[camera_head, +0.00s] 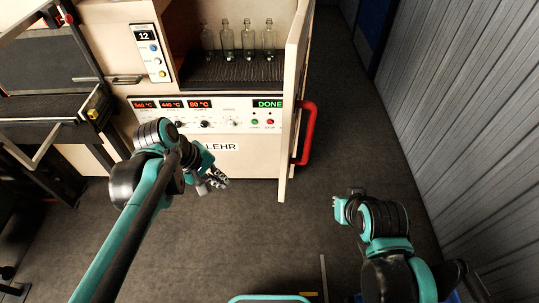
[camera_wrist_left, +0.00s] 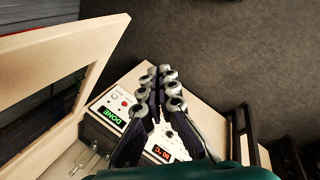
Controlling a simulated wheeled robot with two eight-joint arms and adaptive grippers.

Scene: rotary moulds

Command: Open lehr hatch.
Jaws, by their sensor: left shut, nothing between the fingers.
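The lehr (camera_head: 250,160) is a beige cabinet with a lettered front panel. Its hatch (camera_head: 294,90) stands swung open at the right side, seen nearly edge-on, with a red handle (camera_head: 309,135) on its outer face. In the left wrist view the hatch (camera_wrist_left: 104,52) is a beige frame around a dark pane at the left. My left gripper (camera_head: 220,182) is shut and empty in front of the panel, left of the hatch and apart from the handle; its closed fingers (camera_wrist_left: 161,75) show in the wrist view. My right gripper (camera_head: 340,207) is low at right, its fingers unclear.
Several clear bottles (camera_head: 248,40) stand on the dark mesh belt (camera_head: 230,70) inside the lehr. The green display (camera_head: 268,104) reads DONE. A corrugated grey wall (camera_head: 460,110) runs along the right. The floor (camera_head: 345,120) between hatch and wall is clear.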

